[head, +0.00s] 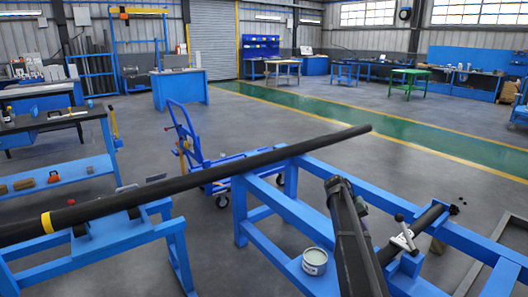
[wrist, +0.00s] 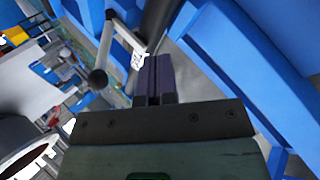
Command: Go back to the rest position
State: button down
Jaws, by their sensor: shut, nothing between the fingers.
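My gripper (wrist: 154,80) shows in the wrist view with its two dark fingers close together, shut and empty. It points toward a short black tube (wrist: 158,22) and a grey clamp handle with a dark knob (wrist: 105,52), apart from both as far as I can tell. In the head view my dark arm rises at the lower middle, and its fingers cannot be made out. The short black tube (head: 430,226) lies on the blue frame (head: 275,203) right of my arm, by the clamp handle (head: 403,236).
A long black pipe (head: 215,174) with a yellow band lies across the blue stands, left of and behind my arm. An open can (head: 314,262) stands on the frame near my arm. A blue cart (head: 190,150) stands behind the pipe. Open floor lies beyond.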

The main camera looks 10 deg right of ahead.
jog(key=s+a+f+n+t+y, duration=0.2)
jog(key=s+a+y, duration=0.1)
jog(key=s+a, duration=0.95)
jog(key=s+a+f+n+t+y, duration=0.2)
jog(key=s+a+y, duration=0.2)
jog(key=s+a, duration=0.85)
notch_tip(320, 180, up, 18)
jog(key=s+p, duration=0.2)
jog(key=p, duration=1.5)
jog(key=shift+s+a+n+p, duration=0.15)
jog(key=shift+a+n+p, duration=0.05)
jog(key=shift+n+p, duration=0.2)
jog(key=shift+d, duration=0.1)
